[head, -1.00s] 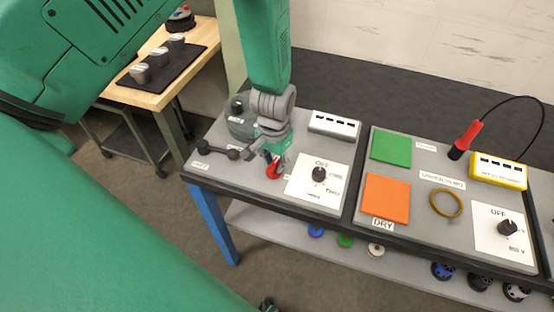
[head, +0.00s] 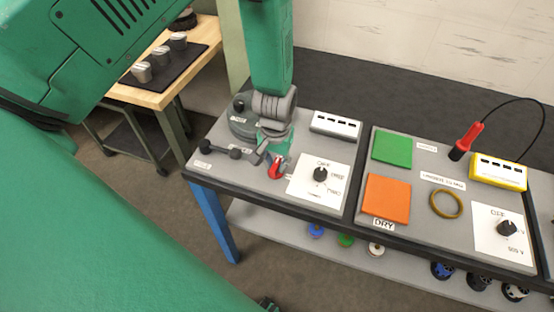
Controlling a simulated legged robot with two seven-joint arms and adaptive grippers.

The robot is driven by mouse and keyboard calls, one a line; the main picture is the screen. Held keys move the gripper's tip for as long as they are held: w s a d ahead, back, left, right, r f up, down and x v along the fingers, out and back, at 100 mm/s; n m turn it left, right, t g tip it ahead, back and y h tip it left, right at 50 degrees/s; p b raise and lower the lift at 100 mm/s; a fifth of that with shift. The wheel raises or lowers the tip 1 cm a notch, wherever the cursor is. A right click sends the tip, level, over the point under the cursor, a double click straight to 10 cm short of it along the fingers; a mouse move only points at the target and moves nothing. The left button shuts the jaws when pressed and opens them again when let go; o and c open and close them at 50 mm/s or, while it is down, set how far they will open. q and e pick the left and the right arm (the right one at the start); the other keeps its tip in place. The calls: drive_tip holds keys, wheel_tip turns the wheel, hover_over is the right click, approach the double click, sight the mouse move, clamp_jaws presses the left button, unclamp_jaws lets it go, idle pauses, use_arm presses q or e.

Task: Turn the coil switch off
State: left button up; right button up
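A white plate on the left half of the bench carries a black knob (head: 320,174) with OFF printed above it and other settings at its right. A similar plate on the right half has a second black knob (head: 506,228), also with an OFF mark. I cannot read which one is named coil. My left gripper (head: 268,160) points down at the left panel, left of the first knob and apart from it. A red curved piece (head: 276,171) shows at its tip. Whether its fingers are open is unclear. My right gripper is not recognisable in view.
Near the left gripper are a round grey base (head: 242,122) and a dark double-ended handle (head: 234,152). A grey box (head: 335,125), green pad (head: 392,148), orange pad (head: 387,199), yellow ring (head: 446,204), red probe (head: 467,140) and yellow box (head: 498,172) lie rightward.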

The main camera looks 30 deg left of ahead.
sight(275, 164)
use_arm(q)
drive_tip(key=shift+o, duration=1.4)
drive_tip(key=shift+s+d+f, duration=0.1)
drive_tip(key=shift+s+f, duration=0.05)
drive_tip(key=shift+s, duration=0.25)
drive_tip(key=shift+w, duration=0.1)
drive_tip(key=shift+w+r, duration=0.15)
drive_tip(key=shift+r, duration=0.1)
wheel_tip(275, 164, up, 12)
drive_tip(key=shift+f, duration=0.2)
